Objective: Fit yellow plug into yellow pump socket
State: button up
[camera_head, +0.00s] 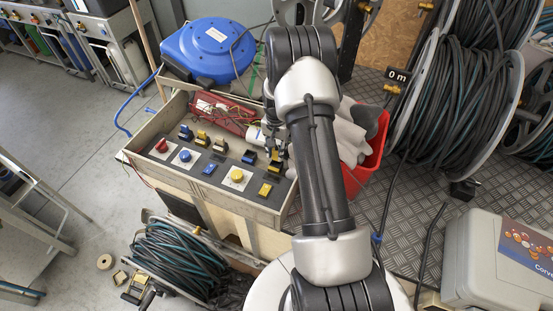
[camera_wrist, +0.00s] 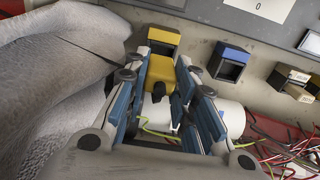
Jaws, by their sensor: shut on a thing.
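My gripper (camera_wrist: 166,74) is shut on the yellow plug (camera_wrist: 159,70), which sits between its blue-padded fingers with a dark cable end toward me. Right in front of the plug, lined up with it in the wrist view, is a yellow-topped socket (camera_wrist: 163,36) on the grey panel. The plug's front end meets or overlaps the socket's lower edge; I cannot tell whether it is inside. In the head view my gripper (camera_head: 273,140) is at the panel's right end, partly behind my arm, beside the yellow socket (camera_head: 276,164). The plug is not clear there.
A blue socket (camera_wrist: 230,62) is close to the right in the wrist view. Grey cloth (camera_wrist: 60,75) crowds the left. Loose wires (camera_wrist: 285,153) lie at lower right. The panel box (camera_head: 130,152) has raised edges. A red bin (camera_head: 376,150) stands beside it.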

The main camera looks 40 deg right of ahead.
jog(key=shift+f+b, duration=0.55)
jog(key=shift+f, duration=1.5)
jog(key=shift+f, duration=0.2)
jog(key=o, duration=1)
jog(key=shift+o, duration=0.3)
jog(key=shift+r, duration=0.1)
